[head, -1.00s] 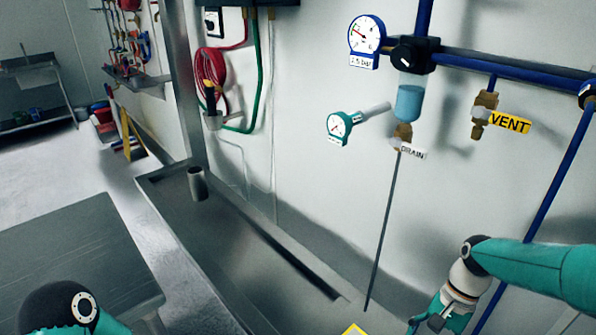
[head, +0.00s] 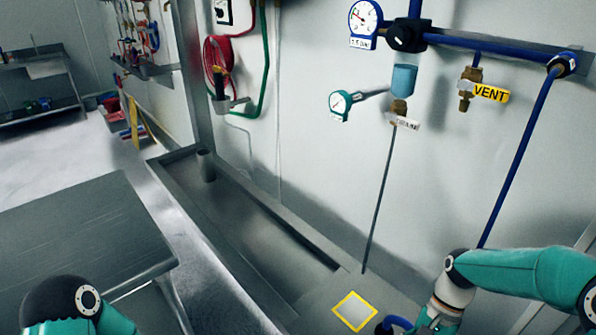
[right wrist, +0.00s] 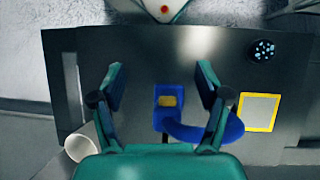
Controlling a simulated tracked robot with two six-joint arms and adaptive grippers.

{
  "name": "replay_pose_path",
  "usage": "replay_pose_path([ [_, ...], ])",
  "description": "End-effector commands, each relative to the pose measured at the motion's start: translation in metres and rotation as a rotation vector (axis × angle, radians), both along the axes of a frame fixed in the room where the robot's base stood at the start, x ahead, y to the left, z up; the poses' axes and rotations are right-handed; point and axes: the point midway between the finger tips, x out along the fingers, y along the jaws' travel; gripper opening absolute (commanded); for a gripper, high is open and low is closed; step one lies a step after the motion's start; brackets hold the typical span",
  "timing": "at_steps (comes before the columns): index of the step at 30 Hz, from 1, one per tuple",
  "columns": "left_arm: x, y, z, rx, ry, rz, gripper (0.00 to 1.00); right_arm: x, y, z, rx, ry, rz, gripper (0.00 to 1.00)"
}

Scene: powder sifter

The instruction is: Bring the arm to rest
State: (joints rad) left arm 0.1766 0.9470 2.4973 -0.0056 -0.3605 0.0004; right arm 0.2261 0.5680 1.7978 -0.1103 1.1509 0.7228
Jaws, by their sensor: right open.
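My right arm comes in from the right in the head view and bends down to the bottom edge, where the gripper is mostly cut off. In the right wrist view my right gripper (right wrist: 160,82) is open, its two teal fingers spread apart with nothing held. A blue object with a curved handle (right wrist: 168,116) lies below on the grey surface, seen between and partly behind the fingers.
A yellow-framed pale square (head: 355,310) lies on the grey surface beside the blue loop. Blue pipes (head: 520,150) and a gauge (head: 365,18) are on the wall.

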Motion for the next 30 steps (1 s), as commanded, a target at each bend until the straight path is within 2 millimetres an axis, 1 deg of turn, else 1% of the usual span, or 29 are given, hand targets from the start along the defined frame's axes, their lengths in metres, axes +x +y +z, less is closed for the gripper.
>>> replay_pose_path([
  [1,0.0,0.0,-0.003,0.0,0.001,0.0,0.4,-0.008,0.006,-0.012,0.009,0.028,0.013,0.75],
  [5,-0.001,0.0,-0.008,0.0,0.002,-0.001,0.4,-0.029,0.025,-0.042,0.033,0.078,0.043,0.75],
  [7,-0.001,0.0,-0.012,0.0,0.002,-0.001,0.4,-0.041,0.037,-0.062,0.052,0.092,0.068,0.75],
  [11,-0.001,0.0,-0.02,0.0,0.001,0.0,0.4,-0.073,0.068,-0.111,0.105,0.085,0.132,0.75],
  [12,-0.001,0.0,-0.022,0.0,0.001,0.0,0.4,-0.086,0.08,-0.128,0.127,0.07,0.159,0.75],
  [15,-0.001,0.0,-0.028,0.0,0.001,0.0,0.4,-0.118,0.106,-0.167,0.18,-0.006,0.233,0.75],
  [18,-0.001,0.0,-0.03,0.0,0.002,-0.001,0.4,-0.138,0.125,-0.192,0.212,-0.128,0.304,0.75],
  [19,-0.001,0.0,-0.031,0.0,0.002,-0.001,0.4,-0.142,0.128,-0.198,0.216,-0.168,0.325,0.75],
  [21,-0.001,0.0,-0.03,0.0,0.002,-0.001,0.4,-0.144,0.133,-0.205,0.216,-0.268,0.369,0.75],
  [23,-0.001,0.0,-0.029,0.0,0.001,0.0,0.4,-0.138,0.134,-0.208,0.203,-0.356,0.402,0.75],
  [27,-0.001,0.0,-0.029,0.0,0.002,-0.001,0.4,-0.113,0.13,-0.211,0.157,-0.534,0.466,0.75],
  [30,-0.001,0.0,-0.029,0.0,0.002,-0.001,0.4,-0.096,0.128,-0.212,0.131,-0.612,0.5,0.75],
])
